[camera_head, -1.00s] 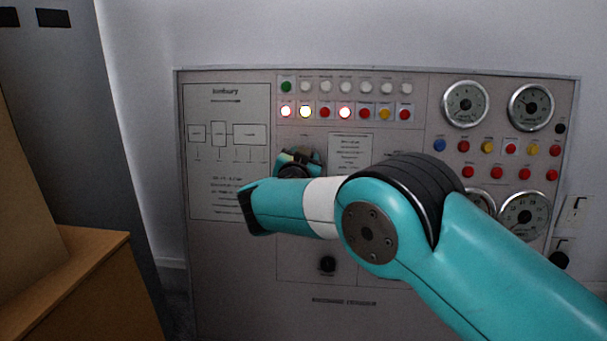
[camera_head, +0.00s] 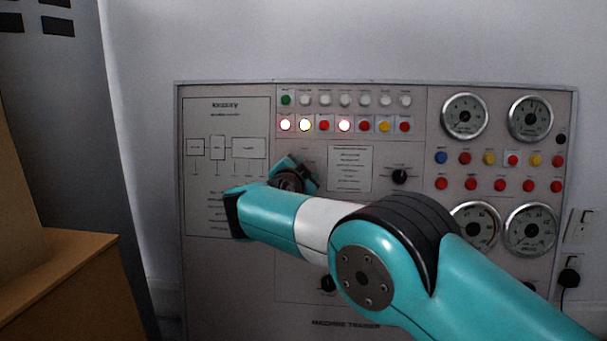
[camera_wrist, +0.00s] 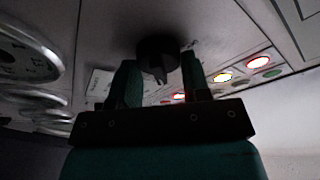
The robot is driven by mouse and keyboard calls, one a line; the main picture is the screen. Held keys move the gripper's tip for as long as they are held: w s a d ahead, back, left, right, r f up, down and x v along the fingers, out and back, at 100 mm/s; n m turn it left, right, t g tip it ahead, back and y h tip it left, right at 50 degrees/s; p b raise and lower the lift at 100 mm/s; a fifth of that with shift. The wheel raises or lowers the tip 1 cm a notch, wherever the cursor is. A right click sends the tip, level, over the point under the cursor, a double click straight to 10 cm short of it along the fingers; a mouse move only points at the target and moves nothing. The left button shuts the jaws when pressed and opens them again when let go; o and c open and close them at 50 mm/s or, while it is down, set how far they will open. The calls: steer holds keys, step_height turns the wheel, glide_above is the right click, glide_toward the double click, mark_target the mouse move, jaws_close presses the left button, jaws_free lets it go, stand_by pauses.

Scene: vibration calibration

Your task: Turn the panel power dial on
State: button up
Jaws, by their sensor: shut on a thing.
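The control panel (camera_head: 225,260) stands against the wall, filling the middle of the head view. In the wrist view a round black dial (camera_wrist: 158,52) sits on the panel face between the two fingers of my gripper (camera_wrist: 160,75). My gripper is shut on this dial. In the head view my gripper (camera_head: 297,172) is at the panel's left-middle part, tilted, below the rows of lights. My wrist hides the dial there, so its pointer setting cannot be read.
Another black knob (camera_head: 400,176) is to the right of my gripper, and a lower knob (camera_head: 328,283) is partly behind my arm. Round gauges (camera_head: 465,117) and coloured buttons fill the panel's right side. A wooden cabinet (camera_head: 75,290) stands at the lower left.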

steer(key=o, duration=0.9)
steer(key=shift+c, duration=0.2)
steer(key=p+v, duration=0.5)
steer(key=v, duration=1.2)
steer(key=shift+s, duration=0.15)
steer(key=shift+a, duration=0.1)
